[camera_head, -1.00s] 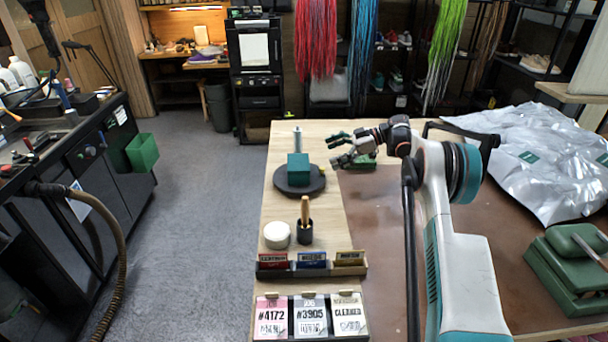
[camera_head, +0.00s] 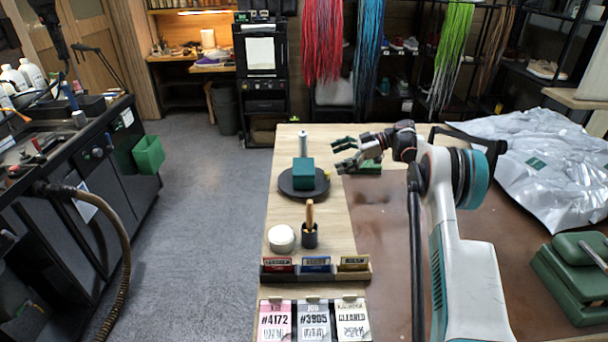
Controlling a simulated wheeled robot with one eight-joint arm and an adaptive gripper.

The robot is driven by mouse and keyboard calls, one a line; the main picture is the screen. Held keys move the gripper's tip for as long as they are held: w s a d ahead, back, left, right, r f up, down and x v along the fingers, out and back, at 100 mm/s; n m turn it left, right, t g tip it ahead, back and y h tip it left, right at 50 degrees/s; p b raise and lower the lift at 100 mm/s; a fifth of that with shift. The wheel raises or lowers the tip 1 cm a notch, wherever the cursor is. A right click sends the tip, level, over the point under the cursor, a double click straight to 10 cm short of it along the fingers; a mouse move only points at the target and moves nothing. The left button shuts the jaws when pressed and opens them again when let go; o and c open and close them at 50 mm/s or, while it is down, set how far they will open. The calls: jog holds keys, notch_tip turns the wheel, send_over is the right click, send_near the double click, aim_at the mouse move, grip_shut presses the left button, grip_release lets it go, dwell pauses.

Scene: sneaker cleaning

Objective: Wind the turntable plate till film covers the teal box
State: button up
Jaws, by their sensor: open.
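A black round turntable plate (camera_head: 317,189) lies on the pale wooden bench top. The teal box (camera_head: 303,172) sits on the middle of the plate, its sides and top showing teal. A light grey upright roll or post (camera_head: 303,143), possibly the film, stands just behind the box. I cannot make out any film on the box. My gripper (camera_head: 343,155) is open and empty, to the right of the box and a little above it in the picture. It is apart from the box and the plate.
A small green object (camera_head: 362,166) lies below my gripper. A brush in a dark cup (camera_head: 310,235) and a white round tub (camera_head: 281,239) stand in front of the plate. Nearer are a card holder (camera_head: 315,272) and job tags (camera_head: 314,321). Crumpled silver sheeting (camera_head: 540,170) covers the right.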

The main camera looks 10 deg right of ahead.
aim_at(328, 172)
jog(key=shift+a+r, duration=0.1)
jog(key=c, duration=0.8)
jog(key=shift+a+r+m+h+p, duration=0.2)
jog(key=shift+r+m+h+p, duration=0.1)
jog(key=shift+m+h, duration=0.2)
jog(key=c, duration=0.4)
jog(key=m+h, duration=0.1)
jog(key=r+m+h+p, duration=0.1)
jog(key=a+r+m+h, duration=0.1)
jog(key=shift+s+a+h+p, duration=0.1)
jog(key=shift+s+h+p, duration=0.2)
jog(key=shift+h+p, duration=0.1)
jog(key=shift+c, duration=1.3)
jog(key=s+d+r+m+t+h+p, duration=0.1)
jog(key=s+d+r+m+h+p, duration=0.1)
jog(key=s+r+m+h, duration=0.3)
jog(key=shift+h, duration=0.6)
jog(key=x, duration=0.4)
jog(key=w+b+x, duration=0.1)
jog(key=x, duration=0.4)
jog(key=b+x, duration=0.1)
jog(key=x, duration=0.3)
jog(key=shift+w+f, duration=0.1)
jog(key=shift+w, duration=0.15)
grip_shut()
